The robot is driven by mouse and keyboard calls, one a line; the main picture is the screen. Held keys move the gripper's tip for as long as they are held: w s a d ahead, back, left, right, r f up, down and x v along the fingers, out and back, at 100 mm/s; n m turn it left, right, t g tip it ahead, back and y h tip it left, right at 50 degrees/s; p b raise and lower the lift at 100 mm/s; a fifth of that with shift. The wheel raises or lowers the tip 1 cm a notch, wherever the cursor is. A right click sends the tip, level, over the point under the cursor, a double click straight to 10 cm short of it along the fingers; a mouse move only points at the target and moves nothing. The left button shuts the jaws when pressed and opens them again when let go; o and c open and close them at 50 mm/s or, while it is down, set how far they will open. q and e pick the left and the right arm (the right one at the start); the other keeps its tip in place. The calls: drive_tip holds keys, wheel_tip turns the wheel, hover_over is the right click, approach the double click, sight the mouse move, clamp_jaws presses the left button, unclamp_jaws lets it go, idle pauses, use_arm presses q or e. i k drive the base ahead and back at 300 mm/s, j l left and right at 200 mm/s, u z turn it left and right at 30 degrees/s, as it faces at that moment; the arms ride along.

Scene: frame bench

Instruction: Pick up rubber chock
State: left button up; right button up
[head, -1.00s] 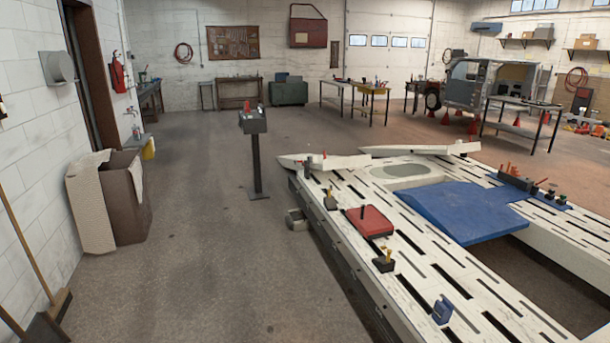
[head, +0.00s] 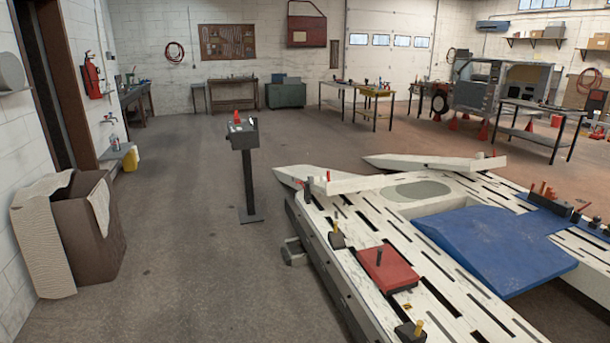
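I cannot tell for sure which thing is the rubber chock. A white slotted frame bench (head: 352,218) fills the right foreground. On it lie a red block (head: 385,268) with a dark upright pin and two small black blocks with yellow posts, one at the middle left (head: 337,240) and one at the near edge (head: 410,332). A grey block (head: 294,252) is on the floor against the bench's left side. Neither of my grippers is in view.
A control pedestal (head: 249,180) stands left of the bench. A brown bin (head: 88,235) with pale cloth is by the left wall. A blue panel (head: 490,245) lies on the bench. The floor (head: 180,270) between bin and bench is clear. Worktables (head: 350,98) stand far back.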

sight(336, 239)
drive_tip(key=i, duration=3.3)
drive_tip(key=i+z, duration=0.1)
drive_tip(key=i, duration=0.45)
drive_tip(key=i+j+z, duration=0.1)
drive_tip(key=i, duration=0.4)
